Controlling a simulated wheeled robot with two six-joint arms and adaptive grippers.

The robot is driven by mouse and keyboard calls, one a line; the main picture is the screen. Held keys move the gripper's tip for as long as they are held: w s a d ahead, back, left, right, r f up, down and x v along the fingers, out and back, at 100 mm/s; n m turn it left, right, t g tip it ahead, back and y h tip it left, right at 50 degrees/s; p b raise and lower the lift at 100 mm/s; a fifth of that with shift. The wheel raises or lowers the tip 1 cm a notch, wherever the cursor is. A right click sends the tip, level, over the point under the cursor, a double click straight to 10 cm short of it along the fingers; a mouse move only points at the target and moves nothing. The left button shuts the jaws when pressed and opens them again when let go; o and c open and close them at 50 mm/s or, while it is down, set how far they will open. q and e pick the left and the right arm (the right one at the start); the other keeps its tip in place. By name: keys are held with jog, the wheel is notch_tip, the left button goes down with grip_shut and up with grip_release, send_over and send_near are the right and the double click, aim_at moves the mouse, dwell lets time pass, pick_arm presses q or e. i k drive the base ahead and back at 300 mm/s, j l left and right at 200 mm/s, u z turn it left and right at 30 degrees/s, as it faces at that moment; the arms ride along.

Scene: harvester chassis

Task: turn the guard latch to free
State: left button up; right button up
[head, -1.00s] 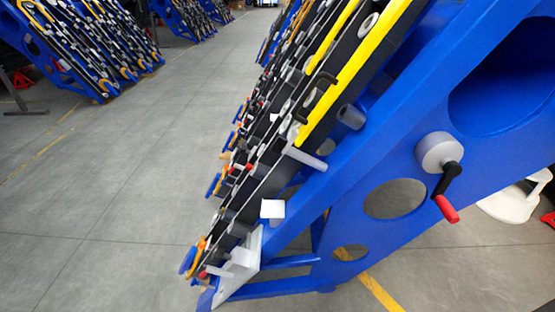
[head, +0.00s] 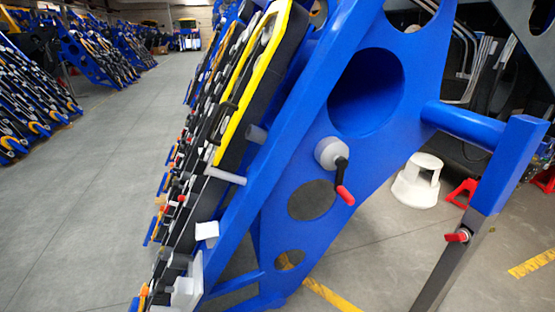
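A white round hub with a black crank arm and a red grip (head: 345,194) sits on the side of the blue frame, near the middle of the head view. The grip points down and to the right. A second, smaller red handle (head: 457,236) sits on a post at the right, where the blue part meets the grey lower part. It points to the left. I cannot tell for certain which of the two is the guard latch. Neither of my grippers shows in the head view.
The sloping blue frame (head: 300,130) carries a yellow-edged black mechanism on its left. A blue beam (head: 463,125) runs right to the post (head: 500,180). A white step stool (head: 417,182) and red stands (head: 462,192) are behind. Open grey floor (head: 90,190) lies left.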

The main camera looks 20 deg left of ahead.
aim_at(202, 168)
jog(key=j+z, duration=0.1)
jog(key=j, duration=0.55)
jog(key=k+j+z, duration=0.1)
jog(key=j, duration=0.6)
jog(key=j+z, duration=0.1)
jog(key=j, duration=0.55)
jog(key=k, duration=0.05)
